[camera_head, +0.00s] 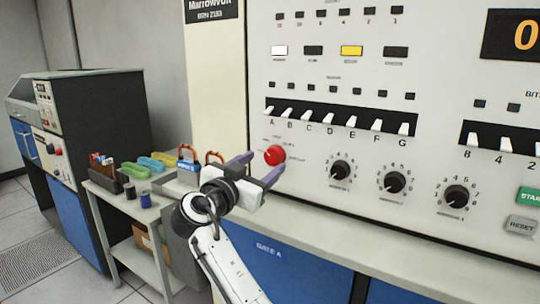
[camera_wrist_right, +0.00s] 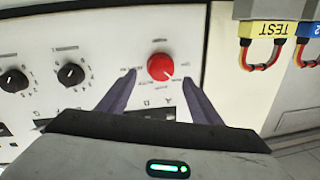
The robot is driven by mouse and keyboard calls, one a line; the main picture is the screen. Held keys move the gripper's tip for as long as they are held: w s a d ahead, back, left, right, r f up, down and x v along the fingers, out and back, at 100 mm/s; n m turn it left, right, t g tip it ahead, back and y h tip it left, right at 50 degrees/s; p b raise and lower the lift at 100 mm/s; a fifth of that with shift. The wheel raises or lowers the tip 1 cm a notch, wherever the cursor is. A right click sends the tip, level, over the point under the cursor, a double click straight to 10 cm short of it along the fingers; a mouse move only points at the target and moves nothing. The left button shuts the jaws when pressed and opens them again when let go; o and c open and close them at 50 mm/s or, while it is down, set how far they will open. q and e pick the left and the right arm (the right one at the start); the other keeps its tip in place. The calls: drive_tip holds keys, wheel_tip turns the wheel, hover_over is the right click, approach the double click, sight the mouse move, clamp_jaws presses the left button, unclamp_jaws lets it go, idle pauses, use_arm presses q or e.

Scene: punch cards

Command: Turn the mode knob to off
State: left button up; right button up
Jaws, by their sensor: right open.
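The mode knob is a round red knob (camera_head: 275,155) on the pale console panel, below the left end of the lettered switch row. It also shows in the right wrist view (camera_wrist_right: 160,66), with small labels around it that I cannot read. My right gripper (camera_head: 260,168) is open, its fingers pointing at the panel around the red knob. In the right wrist view the two fingertips (camera_wrist_right: 157,76) stand on either side of the knob, apart from it, with nothing between them but the knob's area. My left gripper is not in view.
Black numbered dials (camera_head: 340,170) sit right of the red knob. White lettered switches (camera_head: 330,118) are above. A small shelf (camera_head: 150,212) with spools and padlocks stands at left. TEST-tagged wire loop (camera_wrist_right: 262,45) hangs beside the panel. A ledge (camera_head: 330,245) runs below.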

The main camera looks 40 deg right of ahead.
sight(272, 156)
drive_tip(key=p+x, duration=0.1)
drive_tip(key=x, duration=0.3)
drive_tip(key=shift+w+d, duration=0.25)
drive_tip(key=shift+d, duration=0.1)
drive_tip(key=shift+c, duration=0.3)
drive_tip(key=c, duration=1)
